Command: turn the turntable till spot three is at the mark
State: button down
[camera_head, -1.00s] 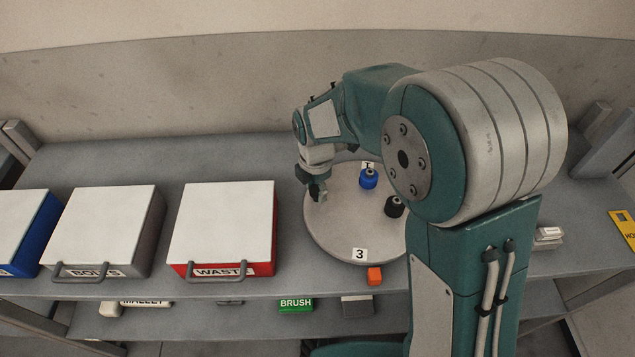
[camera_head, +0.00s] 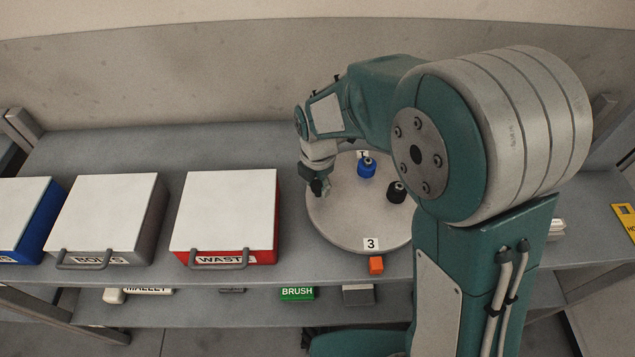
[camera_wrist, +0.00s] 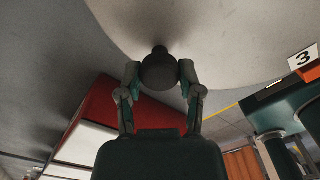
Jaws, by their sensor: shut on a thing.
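The round light grey turntable (camera_head: 345,218) lies on the bench, and its rim fills the top of the wrist view (camera_wrist: 215,30). Label 3 (camera_head: 370,244) is at its front edge, a little left of and behind the orange block (camera_head: 376,265), which sits at the bench edge and looks like the mark. Label 1 (camera_head: 362,154) is at the back. A blue piece (camera_head: 366,168) and a black piece (camera_head: 396,192) stand on it. My gripper (camera_head: 319,187) is at the turntable's left rim, its fingers (camera_wrist: 160,75) shut on a dark round knob (camera_wrist: 159,73).
A red WASTE box (camera_head: 224,215), a grey BOLTS box (camera_head: 105,215) and a blue box (camera_head: 25,220) stand left of the turntable. A green BRUSH block (camera_head: 297,293) is on the lower shelf. My arm hides the turntable's right side.

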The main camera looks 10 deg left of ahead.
jog(key=shift+f, duration=0.1)
jog(key=shift+c, duration=1.3)
grip_release()
notch_tip(320, 180, up, 12)
jog(key=s+d+r+m+t, duration=0.2)
jog(key=s+d+m, duration=0.6)
jog(key=m, duration=0.6)
jog(key=s+d+r+m+t, duration=0.3)
jog(key=s+d+r+m, duration=0.2)
jog(key=s+d+m, duration=0.3)
jog(key=d+m, duration=0.4)
jog(key=m, duration=0.2)
jog(key=shift+t, duration=0.3)
